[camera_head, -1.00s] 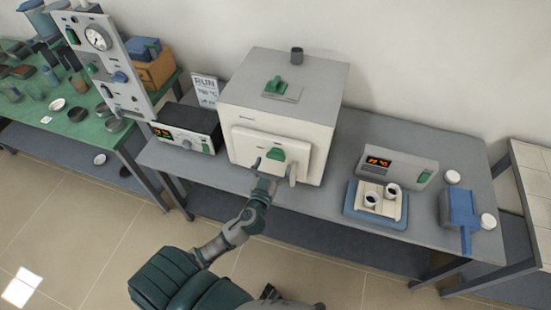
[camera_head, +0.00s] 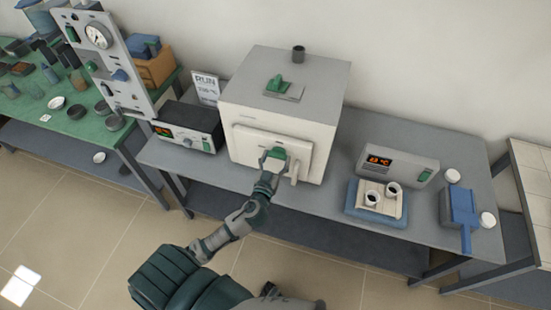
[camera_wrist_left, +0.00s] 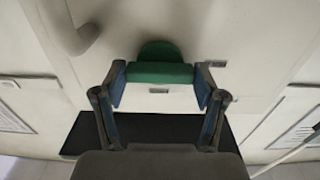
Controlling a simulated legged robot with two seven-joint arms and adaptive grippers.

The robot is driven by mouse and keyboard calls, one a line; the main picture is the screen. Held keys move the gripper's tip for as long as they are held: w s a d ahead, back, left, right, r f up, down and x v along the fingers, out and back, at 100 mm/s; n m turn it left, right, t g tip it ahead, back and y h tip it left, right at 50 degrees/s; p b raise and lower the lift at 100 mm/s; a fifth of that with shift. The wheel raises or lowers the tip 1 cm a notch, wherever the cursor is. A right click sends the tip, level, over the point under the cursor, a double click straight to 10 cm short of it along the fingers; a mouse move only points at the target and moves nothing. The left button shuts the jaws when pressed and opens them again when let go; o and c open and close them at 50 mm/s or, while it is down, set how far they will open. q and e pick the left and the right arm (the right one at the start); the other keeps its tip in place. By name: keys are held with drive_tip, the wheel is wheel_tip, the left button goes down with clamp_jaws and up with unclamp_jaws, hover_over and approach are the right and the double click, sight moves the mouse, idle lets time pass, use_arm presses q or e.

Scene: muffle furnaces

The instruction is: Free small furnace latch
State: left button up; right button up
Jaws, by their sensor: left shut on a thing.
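The small furnace (camera_head: 285,105) is a pale box on the grey table, its front door (camera_head: 308,158) closed. A green latch (camera_head: 280,153) sits on the door's front. My left gripper (camera_head: 273,160) reaches the door from below and is shut on the latch. In the left wrist view the green latch (camera_wrist_left: 160,72) lies between the two fingers of the left gripper (camera_wrist_left: 160,88), which touch its sides. A pale door handle (camera_head: 294,173) is just right of the gripper. The gripper partly hides the latch in the head view. My right gripper is not in view.
A controller box (camera_head: 187,127) stands left of the furnace. A second display unit (camera_head: 397,163) and a blue tray (camera_head: 353,204) with two small cups stand to the right. A gauge panel (camera_head: 103,60) rises at the left. Floor in front is clear.

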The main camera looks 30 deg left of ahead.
use_arm(q)
drive_tip(key=m+p, duration=0.1)
drive_tip(key=m, duration=0.2)
drive_tip(key=shift+m+p, duration=0.3)
drive_tip(key=shift+m, duration=0.7)
drive_tip(key=m+p, duration=0.1)
drive_tip(key=m, duration=0.4)
drive_tip(key=shift+p, duration=0.4)
drive_tip(key=m+p, duration=0.1)
drive_tip(key=m, duration=0.4)
drive_tip(key=shift+f+m+p, duration=0.1)
drive_tip(key=shift+m+p, duration=0.2)
drive_tip(key=shift+p, duration=0.05)
drive_tip(key=shift+d+f+m+p, duration=0.15)
drive_tip(key=shift+m+p, duration=0.2)
drive_tip(key=shift+m, duration=0.75)
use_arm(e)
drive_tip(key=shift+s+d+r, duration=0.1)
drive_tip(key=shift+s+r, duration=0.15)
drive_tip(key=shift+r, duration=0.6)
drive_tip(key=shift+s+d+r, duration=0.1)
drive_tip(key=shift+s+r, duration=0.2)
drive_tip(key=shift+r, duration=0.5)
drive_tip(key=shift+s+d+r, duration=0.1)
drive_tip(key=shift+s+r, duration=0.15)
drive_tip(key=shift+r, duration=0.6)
use_arm(q)
drive_tip(key=o, duration=1.1)
drive_tip(key=shift+o, duration=0.2)
drive_tip(key=shift+w, duration=0.1)
